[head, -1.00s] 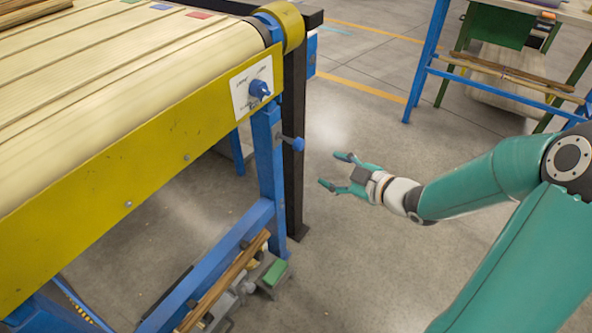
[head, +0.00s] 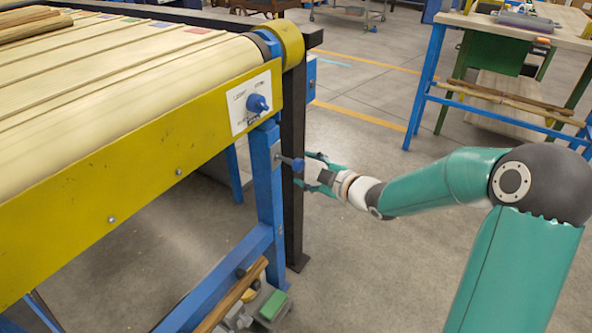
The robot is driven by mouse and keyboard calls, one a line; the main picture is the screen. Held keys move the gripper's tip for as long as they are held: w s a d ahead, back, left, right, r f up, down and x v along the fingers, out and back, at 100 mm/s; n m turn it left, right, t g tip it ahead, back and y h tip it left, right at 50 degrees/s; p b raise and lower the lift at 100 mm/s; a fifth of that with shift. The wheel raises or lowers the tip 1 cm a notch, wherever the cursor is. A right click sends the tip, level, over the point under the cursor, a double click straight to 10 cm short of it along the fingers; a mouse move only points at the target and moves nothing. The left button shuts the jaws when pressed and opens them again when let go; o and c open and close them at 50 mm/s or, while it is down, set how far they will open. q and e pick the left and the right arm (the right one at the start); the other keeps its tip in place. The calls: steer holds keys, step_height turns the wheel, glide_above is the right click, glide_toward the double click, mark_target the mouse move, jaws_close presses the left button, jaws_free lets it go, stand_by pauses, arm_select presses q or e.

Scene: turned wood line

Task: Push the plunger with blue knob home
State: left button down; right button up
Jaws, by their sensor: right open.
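The plunger is a thin rod with a blue knob (head: 298,164) that sticks out of the blue leg of the yellow-sided conveyor, below its right end. A stretch of rod shows between the leg and the knob. My right gripper (head: 304,170) is open, with its fingertips pointing left toward the knob. In the picture the knob lies at the mouth of the jaws; I cannot tell whether they touch. My left gripper is not in view.
A blue rotary knob (head: 257,103) sits on a white plate (head: 242,97) above the plunger. A black post (head: 293,215) stands right behind the blue leg (head: 267,185). A workbench (head: 520,32) stands at the back right, with open floor between.

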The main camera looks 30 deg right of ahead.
mark_target(302, 167)
steer(key=shift+x, duration=1.85)
jaws_close()
